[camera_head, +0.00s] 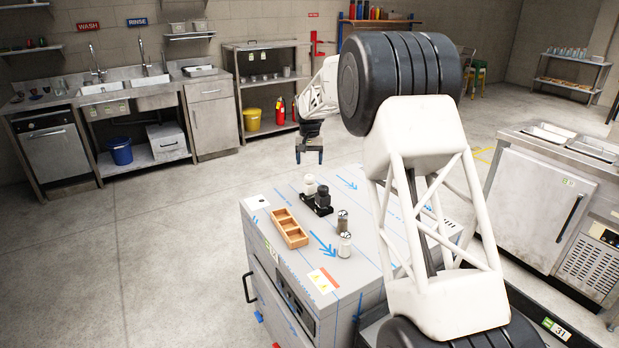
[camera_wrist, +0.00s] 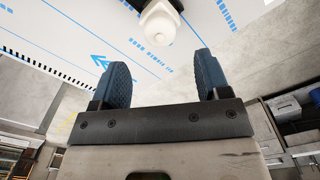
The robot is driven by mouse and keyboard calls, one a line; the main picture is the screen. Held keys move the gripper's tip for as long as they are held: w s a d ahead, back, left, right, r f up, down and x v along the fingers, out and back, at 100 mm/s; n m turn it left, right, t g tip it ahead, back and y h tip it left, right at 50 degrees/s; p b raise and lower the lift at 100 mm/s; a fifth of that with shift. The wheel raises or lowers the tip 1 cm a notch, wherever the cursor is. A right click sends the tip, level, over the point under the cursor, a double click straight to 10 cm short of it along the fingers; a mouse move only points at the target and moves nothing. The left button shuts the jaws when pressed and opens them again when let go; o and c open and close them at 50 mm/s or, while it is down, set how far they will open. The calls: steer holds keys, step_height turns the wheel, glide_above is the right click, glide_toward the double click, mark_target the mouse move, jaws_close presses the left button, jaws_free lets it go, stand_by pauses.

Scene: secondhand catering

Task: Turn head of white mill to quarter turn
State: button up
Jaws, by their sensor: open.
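The white mill (camera_head: 309,183) stands upright beside a black mill (camera_head: 323,195) in a low black holder on the grey worktop (camera_head: 263,238). Its pale head (camera_wrist: 158,26) also shows at the top of the wrist view, beyond my fingertips and between their lines. My gripper (camera_head: 309,162) hangs above and behind the mills, pointing down. In the wrist view its two blue ribbed fingers (camera_wrist: 162,68) are spread wide with nothing between them. The mill is apart from both fingers.
A wooden compartment tray (camera_head: 290,229) lies left of the holder. Two glass shakers (camera_head: 344,244) (camera_head: 343,220) stand nearer the front. Blue arrows and lines mark the worktop. My arm hides the worktop's right part. Open floor lies to the left.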

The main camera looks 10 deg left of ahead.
mark_target(309, 176)
steer(key=shift+f, duration=3.65)
steer(key=c, duration=0.9)
